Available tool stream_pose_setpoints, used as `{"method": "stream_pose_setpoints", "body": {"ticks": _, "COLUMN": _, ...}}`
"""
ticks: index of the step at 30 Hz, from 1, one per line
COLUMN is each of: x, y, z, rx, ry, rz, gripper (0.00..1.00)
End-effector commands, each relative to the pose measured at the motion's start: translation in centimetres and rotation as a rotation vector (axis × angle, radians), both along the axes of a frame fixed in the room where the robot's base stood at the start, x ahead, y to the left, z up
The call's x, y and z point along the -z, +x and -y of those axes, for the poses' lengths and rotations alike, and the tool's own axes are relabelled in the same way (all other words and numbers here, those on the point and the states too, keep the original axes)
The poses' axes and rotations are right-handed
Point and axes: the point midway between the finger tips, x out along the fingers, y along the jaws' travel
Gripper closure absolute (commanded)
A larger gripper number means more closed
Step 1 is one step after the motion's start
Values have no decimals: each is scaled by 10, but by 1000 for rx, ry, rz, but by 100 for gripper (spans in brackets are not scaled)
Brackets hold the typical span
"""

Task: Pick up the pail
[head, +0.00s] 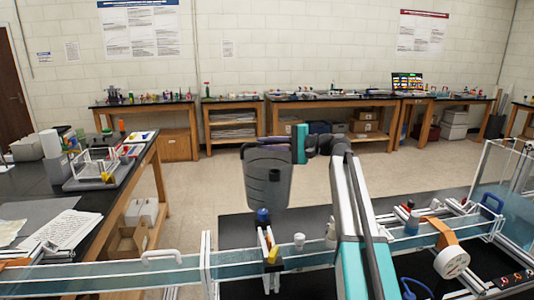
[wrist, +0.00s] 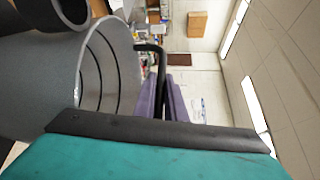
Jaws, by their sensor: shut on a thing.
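The pail (head: 268,178) is a dark grey bucket, roughly upright in the middle of the head view, with its rim at the top. In the wrist view the pail (wrist: 112,62) fills the left side, showing its curved wall and ridged inside, and its black handle loops toward the fingers. My gripper (head: 270,140) is over the pail's rim, with its purple fingers shut on the handle. The gripper (wrist: 166,98) also shows in the wrist view, fingers close together. The fingertips' exact grip on the handle is partly hidden.
A clear-panelled extrusion frame (head: 100,276) crosses the foreground, with small parts and a blue-topped item (head: 263,216) just below the pail. A black-topped bench (head: 85,200) stands at left. Several workbenches (head: 330,101) line the back wall. Open floor (head: 200,185) lies between.

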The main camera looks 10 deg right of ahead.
Motion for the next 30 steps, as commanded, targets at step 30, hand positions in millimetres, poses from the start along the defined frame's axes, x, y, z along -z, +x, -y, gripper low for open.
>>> {"method": "stream_pose_setpoints", "body": {"ticks": 30, "x": -47, "y": 0, "z": -1, "rx": 0, "ry": 3, "rz": 3, "gripper": 100}}
